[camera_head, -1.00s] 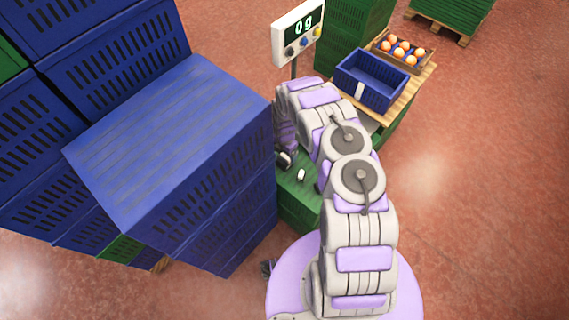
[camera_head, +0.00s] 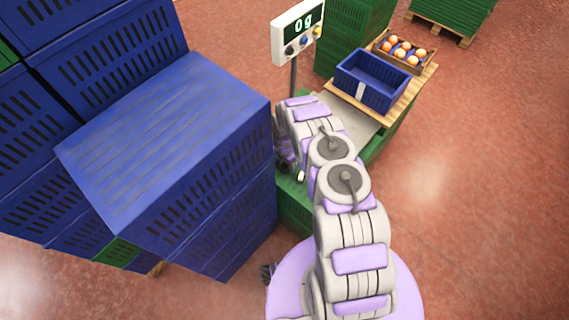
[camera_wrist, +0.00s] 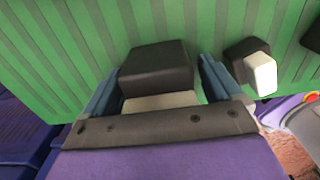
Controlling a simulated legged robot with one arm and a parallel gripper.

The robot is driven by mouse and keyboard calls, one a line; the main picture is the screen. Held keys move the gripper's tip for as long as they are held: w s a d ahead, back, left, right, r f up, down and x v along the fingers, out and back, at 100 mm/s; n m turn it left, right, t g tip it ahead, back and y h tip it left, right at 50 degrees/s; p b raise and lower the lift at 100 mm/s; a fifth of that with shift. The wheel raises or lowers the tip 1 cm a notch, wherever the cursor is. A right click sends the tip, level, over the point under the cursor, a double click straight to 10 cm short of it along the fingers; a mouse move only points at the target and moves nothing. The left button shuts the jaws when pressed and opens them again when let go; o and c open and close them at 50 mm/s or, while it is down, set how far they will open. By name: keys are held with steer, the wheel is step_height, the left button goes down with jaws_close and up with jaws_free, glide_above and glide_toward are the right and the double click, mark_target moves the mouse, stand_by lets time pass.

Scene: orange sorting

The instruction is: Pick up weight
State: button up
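A weight (camera_wrist: 155,68) with a dark block top and a pale lower part sits on the green crate surface in the wrist view. My gripper (camera_wrist: 163,62) is open, with one blue-grey finger on each side of this weight and narrow gaps visible beside it. I cannot tell how far the fingertips reach down along it. A second dark-and-white weight (camera_wrist: 260,74) lies to the right, outside the fingers. Part of another dark object shows at the right edge. In the head view my arm hides the gripper; a small white weight part (camera_head: 300,177) shows beside it.
A scale display (camera_head: 299,32) reads 0g. Behind my arm, a blue crate (camera_head: 374,80) and a box of oranges (camera_head: 403,51) stand on a wooden board. Stacked blue crates (camera_head: 165,140) stand close on the left. The floor on the right is clear.

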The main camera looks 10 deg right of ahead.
jaws_close()
stand_by(0.7)
